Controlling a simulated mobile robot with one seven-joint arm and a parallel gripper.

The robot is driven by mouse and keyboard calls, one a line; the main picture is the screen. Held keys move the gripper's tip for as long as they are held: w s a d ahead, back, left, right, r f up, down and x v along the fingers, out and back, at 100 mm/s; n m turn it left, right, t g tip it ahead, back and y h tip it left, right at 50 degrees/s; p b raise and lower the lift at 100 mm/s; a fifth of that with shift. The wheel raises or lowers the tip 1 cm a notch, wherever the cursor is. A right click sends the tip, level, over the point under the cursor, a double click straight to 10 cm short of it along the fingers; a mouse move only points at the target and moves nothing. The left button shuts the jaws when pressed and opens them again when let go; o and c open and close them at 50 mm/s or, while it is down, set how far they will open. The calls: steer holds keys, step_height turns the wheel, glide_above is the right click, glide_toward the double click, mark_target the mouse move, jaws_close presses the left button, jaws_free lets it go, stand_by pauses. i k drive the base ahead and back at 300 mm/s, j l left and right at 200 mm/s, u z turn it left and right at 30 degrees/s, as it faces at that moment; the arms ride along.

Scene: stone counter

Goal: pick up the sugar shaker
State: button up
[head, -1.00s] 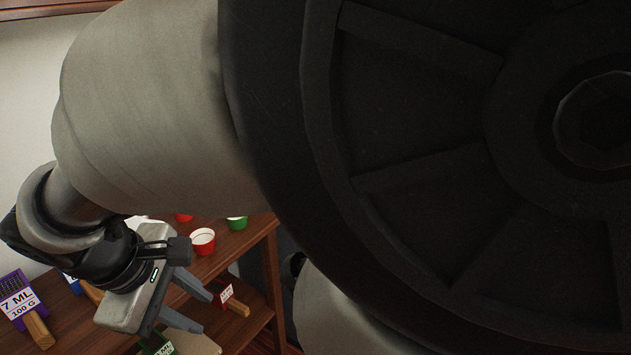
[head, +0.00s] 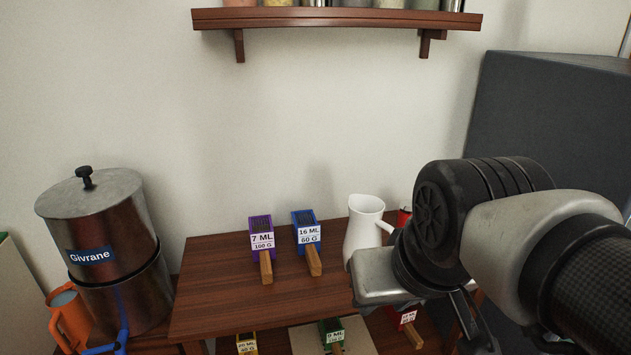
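I cannot make out anything in the head view that is clearly a sugar shaker. My gripper (head: 470,322) is at the lower right, in front of the right end of the wooden table (head: 215,290). Its pale body hides that part of the table, and the fingers are dark and partly cut off by the lower part of the picture. How far apart they are does not show. A white jug (head: 362,228) stands upright just left of and behind the gripper. A red item (head: 404,217) behind my wrist is mostly hidden.
Labelled wooden-handled tools, purple (head: 261,235) and blue (head: 306,232), lie on the table; more lie below. A steel Givrane container (head: 105,245) and an orange mug (head: 70,315) stand left. A wall shelf (head: 335,18) holds several cropped jars. A dark grey block (head: 550,110) stands right.

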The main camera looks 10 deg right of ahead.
mark_target(405, 211)
steer(key=z, duration=1)
steer(key=i+l+z, duration=0.35)
steer(key=i+z, duration=0.15)
steer(key=i, duration=0.2)
